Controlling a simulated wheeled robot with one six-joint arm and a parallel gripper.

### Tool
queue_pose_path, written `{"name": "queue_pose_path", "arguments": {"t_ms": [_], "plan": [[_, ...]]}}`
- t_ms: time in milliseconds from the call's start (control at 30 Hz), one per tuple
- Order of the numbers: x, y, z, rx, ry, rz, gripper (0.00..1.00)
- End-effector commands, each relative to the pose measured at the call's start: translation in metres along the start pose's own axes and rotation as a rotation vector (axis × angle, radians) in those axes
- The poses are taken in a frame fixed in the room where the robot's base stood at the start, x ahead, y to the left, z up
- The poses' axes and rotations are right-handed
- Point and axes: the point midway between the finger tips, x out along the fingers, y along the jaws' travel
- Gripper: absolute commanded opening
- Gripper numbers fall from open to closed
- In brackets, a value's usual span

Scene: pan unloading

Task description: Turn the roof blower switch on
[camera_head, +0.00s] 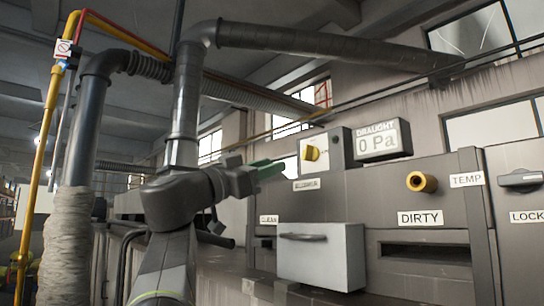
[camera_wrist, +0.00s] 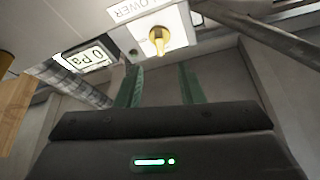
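The blower switch is a yellow rotary knob (camera_head: 312,153) on a white plate in a grey box, above a label reading "BLOWER" (camera_head: 307,184). In the wrist view the knob (camera_wrist: 158,40) is just beyond the fingertips, with its grip part pointing down in that picture. My gripper (camera_head: 274,170) is left of the knob, with its green fingers pointing at the box. In the wrist view the two green fingers (camera_wrist: 160,72) stand apart with nothing between them, so the gripper is open. It does not touch the knob.
A draught display (camera_head: 383,140) right of the switch box reads 0 Pa; it also shows in the wrist view (camera_wrist: 85,59). Below are a grey drawer (camera_head: 322,262), a "DIRTY" slot (camera_head: 427,252) and a brass knob (camera_head: 421,182). A lock handle (camera_head: 520,178) is far right. Pipes run overhead.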

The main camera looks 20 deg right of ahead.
Motion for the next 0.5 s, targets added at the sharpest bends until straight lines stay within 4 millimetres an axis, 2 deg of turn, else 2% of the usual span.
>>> {"name": "queue_pose_path", "arguments": {"t_ms": [33,300,500], "plan": [[0.011,0.0,-0.004,-0.002,0.001,0.005,0.35],[0.059,0.0,-0.004,-0.003,0.0,0.003,0.35],[0.084,0.0,-0.003,-0.002,0.0,0.002,0.35]]}}
